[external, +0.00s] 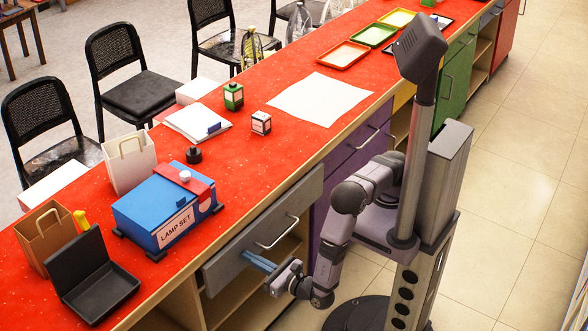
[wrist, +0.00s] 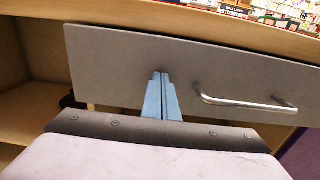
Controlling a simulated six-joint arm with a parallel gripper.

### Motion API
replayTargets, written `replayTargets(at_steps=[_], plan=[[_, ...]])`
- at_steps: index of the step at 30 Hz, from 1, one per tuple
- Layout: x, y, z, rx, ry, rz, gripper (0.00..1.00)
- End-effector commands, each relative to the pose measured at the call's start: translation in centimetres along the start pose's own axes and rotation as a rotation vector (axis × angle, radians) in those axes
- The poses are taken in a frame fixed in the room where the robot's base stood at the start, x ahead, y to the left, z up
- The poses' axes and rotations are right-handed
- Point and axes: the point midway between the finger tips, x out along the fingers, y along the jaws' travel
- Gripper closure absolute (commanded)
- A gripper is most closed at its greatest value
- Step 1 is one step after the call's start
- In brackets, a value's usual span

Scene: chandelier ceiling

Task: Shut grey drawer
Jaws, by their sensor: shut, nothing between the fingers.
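The grey drawer (external: 235,248) is in the front of the red-topped counter, above an open shelf space. In the wrist view its flat grey front (wrist: 120,60) spans the picture, with a silver bar handle (wrist: 245,102) on the right. How far the front stands out from the counter is hard to tell. My gripper (external: 246,256) has its blue fingers shut and empty. In the wrist view the fingertips (wrist: 160,74) are at the drawer front, left of the handle, touching or very close to it.
A purple drawer (external: 355,150) is to the right of the grey one. On the red counter top (external: 255,160) are a blue lamp set box (external: 165,212), an open black case (external: 95,285) and paper bags. Open wooden shelving (wrist: 30,100) shows left of the drawer front.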

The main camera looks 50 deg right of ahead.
Motion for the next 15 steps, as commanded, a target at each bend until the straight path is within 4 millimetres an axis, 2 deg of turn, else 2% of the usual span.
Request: replayTargets(at_steps=[4,10,15], plan=[[1.0,-0.1,0.0,0.000,0.001,-0.004,1.00],[4.2,-0.1,0.0,0.001,0.000,-0.004,1.00],[4.8,0.0,0.1,0.001,-0.001,-0.002,1.00]])
